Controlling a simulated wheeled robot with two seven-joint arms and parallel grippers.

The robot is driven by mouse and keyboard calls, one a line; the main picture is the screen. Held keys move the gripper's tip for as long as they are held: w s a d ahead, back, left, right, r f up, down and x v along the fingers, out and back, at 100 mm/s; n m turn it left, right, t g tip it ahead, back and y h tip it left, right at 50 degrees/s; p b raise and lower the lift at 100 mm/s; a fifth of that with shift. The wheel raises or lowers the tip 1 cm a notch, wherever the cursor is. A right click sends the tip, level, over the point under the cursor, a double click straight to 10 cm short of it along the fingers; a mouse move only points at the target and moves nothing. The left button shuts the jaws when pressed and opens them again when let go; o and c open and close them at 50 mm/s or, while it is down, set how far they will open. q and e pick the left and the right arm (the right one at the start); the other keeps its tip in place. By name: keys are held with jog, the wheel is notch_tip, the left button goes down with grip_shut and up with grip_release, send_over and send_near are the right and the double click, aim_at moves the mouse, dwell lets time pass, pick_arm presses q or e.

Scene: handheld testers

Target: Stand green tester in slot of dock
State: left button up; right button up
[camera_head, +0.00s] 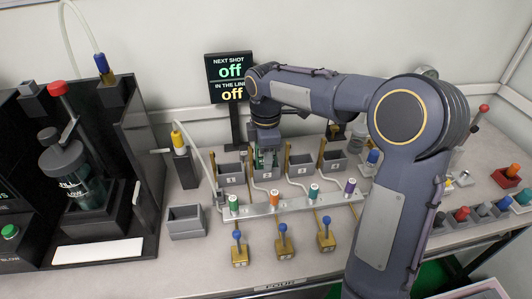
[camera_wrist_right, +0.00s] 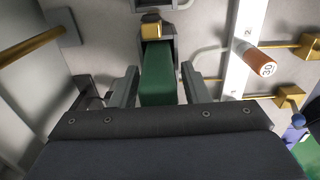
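The grey dock is a row of numbered slots. The first slot (camera_head: 231,174) and the third slot (camera_head: 300,172) look empty. My right gripper (camera_head: 266,158) points down at the second slot. My left gripper is not in view.
A white rail (camera_head: 270,207) with coloured plugs runs in front of the dock. Blue-knobbed brass levers (camera_head: 283,240) stand nearer the table edge. A black sign (camera_head: 231,80) stands behind. An empty grey bin (camera_head: 186,222) is at left, and loose coloured items lie at right.

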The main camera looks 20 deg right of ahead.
notch_tip(320, 180, up, 12)
jog(key=p, duration=0.3)
jog(key=shift+f, duration=0.15)
jog(key=shift+r, duration=0.3)
jog(key=shift+s+r, duration=0.1)
jog(key=shift+s, duration=0.1)
jog(key=s+d+m+t+y, duration=0.1)
jog(key=s+m+t+y, duration=0.1)
jog(key=s+m, duration=0.75)
jog(key=s+a+f+m+t+y, duration=0.1)
jog(key=s+a+f+m, duration=0.1)
jog(key=s, duration=0.5)
jog(key=s+a+f+m+t, duration=0.2)
jog(key=s+f+m, duration=0.3)
jog(key=s+f, duration=0.2)
jog(key=shift+s+t+y, duration=0.3)
jog(key=shift+s+y, duration=0.1)
jog(key=shift+s, duration=0.25)
jog(key=shift+m, duration=0.25)
